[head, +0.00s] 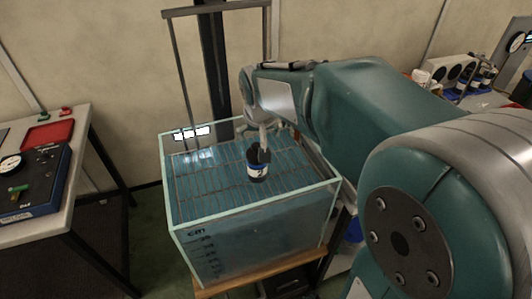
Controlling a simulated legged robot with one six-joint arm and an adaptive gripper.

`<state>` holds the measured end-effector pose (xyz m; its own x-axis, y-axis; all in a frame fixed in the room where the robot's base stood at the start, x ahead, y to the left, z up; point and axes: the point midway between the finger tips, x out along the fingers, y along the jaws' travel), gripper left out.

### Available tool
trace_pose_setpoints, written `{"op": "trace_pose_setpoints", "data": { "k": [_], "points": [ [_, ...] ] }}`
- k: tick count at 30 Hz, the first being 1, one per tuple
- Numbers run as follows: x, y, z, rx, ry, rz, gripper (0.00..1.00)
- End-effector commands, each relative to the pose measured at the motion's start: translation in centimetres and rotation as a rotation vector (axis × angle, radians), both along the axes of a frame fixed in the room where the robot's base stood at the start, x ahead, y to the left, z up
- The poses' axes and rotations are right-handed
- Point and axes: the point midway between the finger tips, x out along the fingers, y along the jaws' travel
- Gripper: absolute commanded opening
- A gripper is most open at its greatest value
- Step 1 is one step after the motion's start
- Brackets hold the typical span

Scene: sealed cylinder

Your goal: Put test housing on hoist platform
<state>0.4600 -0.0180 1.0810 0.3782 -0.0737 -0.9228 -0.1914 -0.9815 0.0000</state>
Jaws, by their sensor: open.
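The test housing (258,169), a small dark cylinder with a white and blue label, stands upright on the hoist platform (205,178). The platform is a wire grid at the top of a glass water tank. My gripper (265,147) is right at the top of the housing, open. My arm comes in from the right and hides part of the gripper, so I cannot tell whether the fingers touch the housing.
The glass tank (255,238) has a raised rim and stands on a wooden-topped stand. A hoist frame (184,75) rises behind it. A left table (72,150) carries a red tray (47,135) and a blue gauge box (28,188). Instruments (455,75) stand at the back right.

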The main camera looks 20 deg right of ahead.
Motion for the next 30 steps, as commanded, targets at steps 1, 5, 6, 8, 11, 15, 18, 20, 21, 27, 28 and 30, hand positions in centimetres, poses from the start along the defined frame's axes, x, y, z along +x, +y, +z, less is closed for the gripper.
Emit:
{"op": "trace_pose_setpoints", "data": {
  "k": [1,5,6,8,11,15,18,20,21,27,28,30],
  "points": [
    [-1.0,0.1,0.7,0.000,-0.008,0.007,1.00],
    [-5.1,0.4,2.3,-0.001,-0.028,0.039,1.00],
    [-6.5,0.6,2.7,-0.002,-0.032,0.052,1.00],
    [-8.5,0.7,3.1,-0.003,-0.042,0.069,1.00],
    [-11.9,1.0,3.5,-0.004,-0.056,0.099,1.00],
    [-16.3,1.4,3.4,-0.007,-0.075,0.142,1.00],
    [-18.7,1.6,2.9,-0.008,-0.087,0.167,1.00],
    [-19.8,1.7,2.7,-0.009,-0.090,0.179,1.00],
    [-20.2,1.8,2.5,-0.009,-0.093,0.185,1.00],
    [-20.9,1.9,2.3,-0.010,-0.094,0.194,1.00],
    [-20.9,1.9,2.3,-0.010,-0.094,0.194,1.00],
    [-20.9,1.8,2.3,-0.010,-0.094,0.193,1.00]
  ]
}}
